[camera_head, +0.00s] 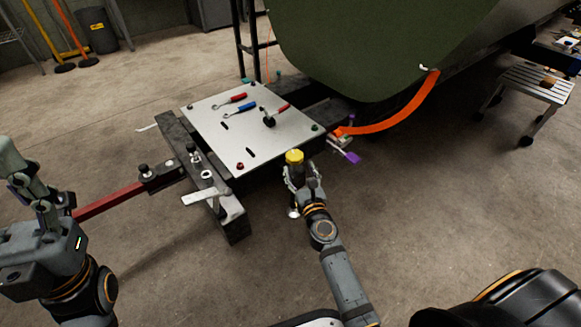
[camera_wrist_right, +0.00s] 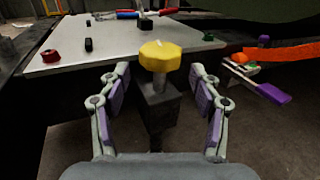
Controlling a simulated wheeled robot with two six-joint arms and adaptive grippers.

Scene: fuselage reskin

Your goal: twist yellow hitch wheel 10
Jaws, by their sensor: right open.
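The yellow hitch wheel (camera_head: 294,156) is a small knob at the front right edge of the metal plate. In the right wrist view the yellow wheel (camera_wrist_right: 160,56) sits on a short stem above a dark block. My right gripper (camera_head: 296,172) is at the wheel, partly hidden by its own wrist. In the right wrist view my right gripper (camera_wrist_right: 158,85) is open, with one finger on each side of the stem and wheel, apart from both. My left gripper (camera_head: 30,180) is at the left edge, away from the wheel; its fingers are spread.
The metal plate (camera_head: 215,125) holds several tools and coloured knobs. A red bar (camera_head: 108,201) runs left from the hitch frame. A step stool (camera_head: 537,83) stands farther right. Open floor surrounds the hitch.

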